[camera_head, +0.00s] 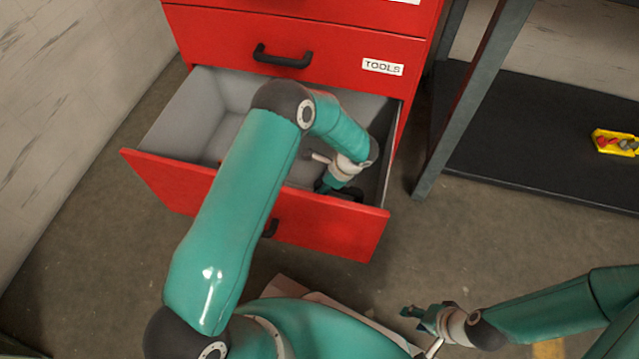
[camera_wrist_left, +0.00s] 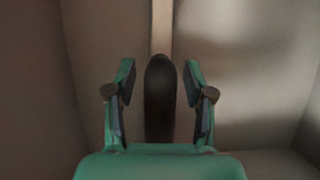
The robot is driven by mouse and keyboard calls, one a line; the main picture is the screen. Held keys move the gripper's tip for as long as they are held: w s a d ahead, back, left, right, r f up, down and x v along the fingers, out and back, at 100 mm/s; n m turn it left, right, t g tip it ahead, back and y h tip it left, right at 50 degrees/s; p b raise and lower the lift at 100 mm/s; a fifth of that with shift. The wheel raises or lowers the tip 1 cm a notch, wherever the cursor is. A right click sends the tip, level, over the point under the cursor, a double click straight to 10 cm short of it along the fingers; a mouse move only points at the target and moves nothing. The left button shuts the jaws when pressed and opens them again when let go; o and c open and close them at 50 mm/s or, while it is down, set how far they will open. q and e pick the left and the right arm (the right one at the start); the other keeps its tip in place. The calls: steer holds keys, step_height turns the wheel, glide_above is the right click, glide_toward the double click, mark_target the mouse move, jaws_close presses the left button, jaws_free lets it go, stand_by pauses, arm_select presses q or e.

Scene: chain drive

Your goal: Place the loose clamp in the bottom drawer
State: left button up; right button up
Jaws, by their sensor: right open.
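The bottom drawer (camera_head: 190,190) is red outside, grey inside, and pulled open. My left arm reaches over its front, and my left gripper (camera_head: 333,183) is down inside at the right end, partly hidden by its wrist. In the left wrist view my left gripper (camera_wrist_left: 158,95) has its fingers apart, with a visible gap on each side of a dark rounded thing (camera_wrist_left: 159,100) between them. A pale bar runs beyond it; it may be the clamp, but I cannot tell. My right gripper (camera_head: 420,315) is open and empty over the floor at lower right.
The red cabinet (camera_head: 350,40) has a closed drawer labelled TOOLS above the open one. A dark shelf (camera_head: 530,130) with a metal leg (camera_head: 470,100) stands to the right, bearing a yellow tray (camera_head: 612,148) of small parts. A pale wall (camera_head: 70,110) is at left.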

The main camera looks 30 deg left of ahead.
arm_select(q)
steer(key=shift+r, duration=0.1)
steer(key=p+v, duration=0.4)
steer(key=v, duration=0.6)
steer(key=shift+d+r, duration=0.1)
steer(key=shift+r, duration=0.2)
steer(key=shift+w+d+r+p, duration=0.1)
steer(key=shift+d+r+p, duration=0.25)
steer(key=shift+r, duration=0.2)
steer(key=shift+r, duration=0.1)
